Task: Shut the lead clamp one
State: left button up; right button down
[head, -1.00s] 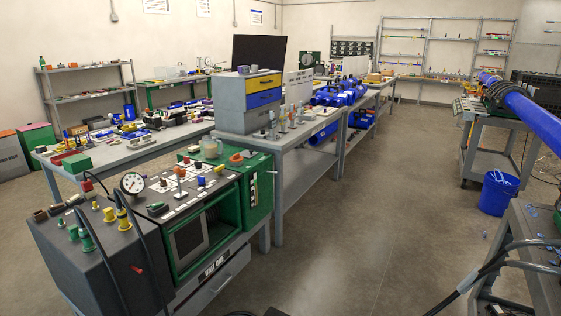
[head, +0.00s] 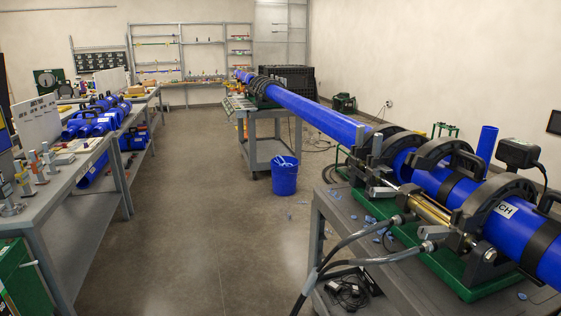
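A pipe fusion machine on a green base (head: 455,272) stands on a grey cart (head: 396,291) at the right of the head view. Its dark clamp rings are around a long blue pipe (head: 310,113). One ring (head: 437,150) has its curved upper part raised over the pipe. A nearer ring (head: 508,196) also arches over the pipe. I cannot tell which of these is lead clamp one, or whether it is latched. A brass-coloured cylinder (head: 430,210) runs along the near side. Neither of my grippers is in view.
Two black hoses (head: 345,256) hang off the cart's near side. A blue bucket (head: 284,177) stands on the floor by a farther cart (head: 262,151) under the pipe. A workbench (head: 60,190) lines the left. The floor between is clear.

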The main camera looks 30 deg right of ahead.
aim_at(427, 157)
jog(key=i+l+z, duration=0.15)
jog(key=i+z, duration=0.15)
jog(key=z, duration=0.15)
jog(key=i+z, duration=0.7)
jog(key=z, duration=0.25)
jog(key=i+j, duration=0.1)
jog(key=j, duration=0.25)
jog(key=i+j, duration=0.15)
jog(key=j, duration=0.2)
jog(key=i+l+z, duration=0.2)
jog(key=l, duration=0.5)
jog(key=k, duration=0.1)
